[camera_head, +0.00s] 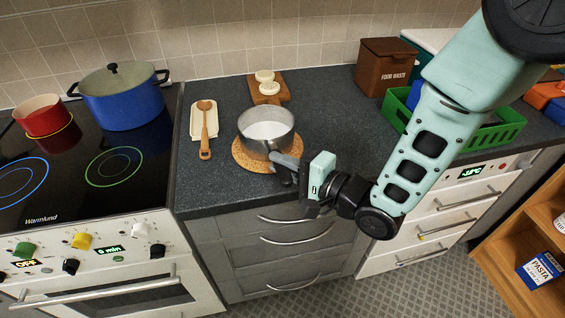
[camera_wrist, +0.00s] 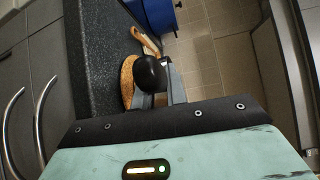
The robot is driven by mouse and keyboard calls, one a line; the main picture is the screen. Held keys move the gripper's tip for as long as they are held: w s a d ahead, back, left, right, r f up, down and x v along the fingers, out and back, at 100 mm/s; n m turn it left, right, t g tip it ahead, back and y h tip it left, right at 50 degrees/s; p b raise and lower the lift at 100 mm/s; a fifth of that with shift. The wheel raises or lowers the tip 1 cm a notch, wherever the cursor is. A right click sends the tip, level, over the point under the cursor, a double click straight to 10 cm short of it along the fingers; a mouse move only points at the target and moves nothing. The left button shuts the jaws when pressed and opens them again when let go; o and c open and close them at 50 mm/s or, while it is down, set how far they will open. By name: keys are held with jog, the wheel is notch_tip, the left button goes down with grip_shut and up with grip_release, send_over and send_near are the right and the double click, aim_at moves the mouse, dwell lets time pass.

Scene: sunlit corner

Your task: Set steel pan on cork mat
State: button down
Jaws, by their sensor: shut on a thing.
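The steel pan (camera_head: 266,127) is upright over the round cork mat (camera_head: 244,153) on the dark counter in the head view. The mat shows around the pan's front and left side. I cannot tell whether the pan's base touches the mat. My gripper (camera_head: 285,165) is at the front right of the pan, shut on the pan's handle, which the fingers mostly hide. In the wrist view my gripper (camera_wrist: 160,90) closes around the dark, rounded handle end, and the cork mat (camera_wrist: 127,82) shows beside it. The pan's body is mostly hidden there.
A wooden spoon (camera_head: 205,130) on a light rest lies left of the pan. A small board (camera_head: 267,94) with two pale round pieces is behind it. The stove with a blue pot (camera_head: 122,100) and red pan (camera_head: 40,115) is left. A brown bin (camera_head: 383,66) and green crate (camera_head: 497,136) stand right.

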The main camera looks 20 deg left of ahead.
jog(key=c, duration=1.4)
grip_release()
jog(key=shift+f, duration=0.1)
jog(key=shift+d, duration=0.15)
jog(key=b+v, duration=0.2)
jog(key=v, duration=0.9)
jog(key=shift+s+d+b, duration=0.25)
jog(key=shift+d+b, duration=0.1)
jog(key=shift+b, duration=0.05)
